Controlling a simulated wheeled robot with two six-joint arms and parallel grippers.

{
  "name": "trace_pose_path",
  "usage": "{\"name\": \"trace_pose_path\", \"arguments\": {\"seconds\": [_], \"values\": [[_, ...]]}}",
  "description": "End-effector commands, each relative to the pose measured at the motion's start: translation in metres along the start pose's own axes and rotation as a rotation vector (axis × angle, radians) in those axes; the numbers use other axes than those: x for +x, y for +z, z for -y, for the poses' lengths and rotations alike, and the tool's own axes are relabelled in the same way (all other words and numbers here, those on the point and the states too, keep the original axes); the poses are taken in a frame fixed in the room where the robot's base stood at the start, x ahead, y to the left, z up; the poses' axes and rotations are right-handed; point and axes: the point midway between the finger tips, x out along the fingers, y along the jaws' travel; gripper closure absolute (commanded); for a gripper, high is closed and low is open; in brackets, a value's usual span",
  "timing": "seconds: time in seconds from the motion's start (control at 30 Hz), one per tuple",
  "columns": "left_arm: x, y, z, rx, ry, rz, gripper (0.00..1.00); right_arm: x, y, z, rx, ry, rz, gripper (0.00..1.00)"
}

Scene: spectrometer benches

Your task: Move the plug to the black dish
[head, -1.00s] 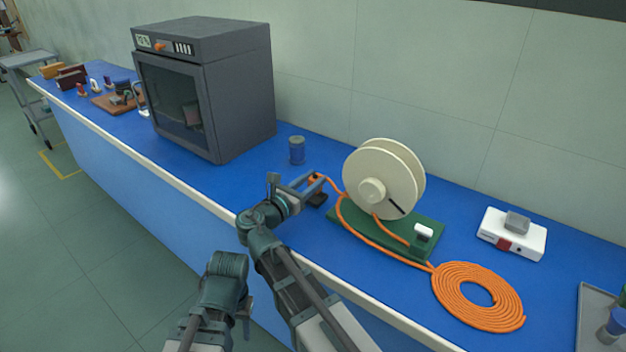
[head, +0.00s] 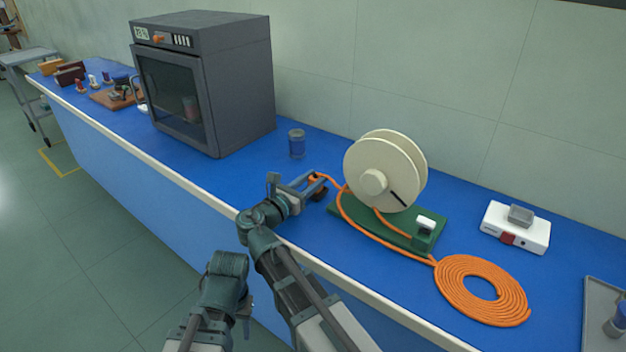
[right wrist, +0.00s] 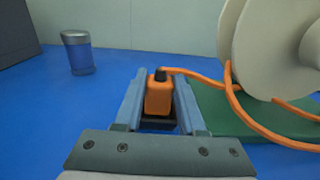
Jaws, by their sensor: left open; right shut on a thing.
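The plug (right wrist: 158,97) is an orange block with a black top where the orange cable leaves it. My right gripper (head: 308,182) is shut on it, with a finger on each side in the right wrist view (right wrist: 158,103). A black, dish-like thing (head: 321,194) lies on the blue bench just under the plug. It shows as a dark shape (right wrist: 158,124) below the plug in the right wrist view. I cannot tell whether plug and dish touch. My left gripper (head: 246,308) is low at the front of the bench, away from the plug, and empty.
A cream cable reel (head: 385,172) on a green base (head: 345,213) stands right of my right gripper. Its orange cable (head: 480,292) ends in a flat coil. A blue can (head: 297,143) and grey oven (head: 205,85) stand behind. A white box (head: 515,228) is far right.

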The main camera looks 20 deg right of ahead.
Motion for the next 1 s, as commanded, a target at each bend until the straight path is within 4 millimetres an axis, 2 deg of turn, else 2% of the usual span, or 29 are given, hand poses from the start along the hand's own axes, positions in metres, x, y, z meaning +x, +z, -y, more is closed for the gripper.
{"name": "trace_pose_path", "arguments": {"seconds": [0.47,1.0], "values": [[0.0003,0.0,0.0,0.0,0.0,0.0,0.5,0.0,-0.0003,0.0,0.0,0.0,0.0,1.0],[0.0099,-0.0006,-0.0009,0.0,0.0,0.0,0.5,0.0,-0.0099,0.0,0.0,0.0,0.0,1.0]]}}
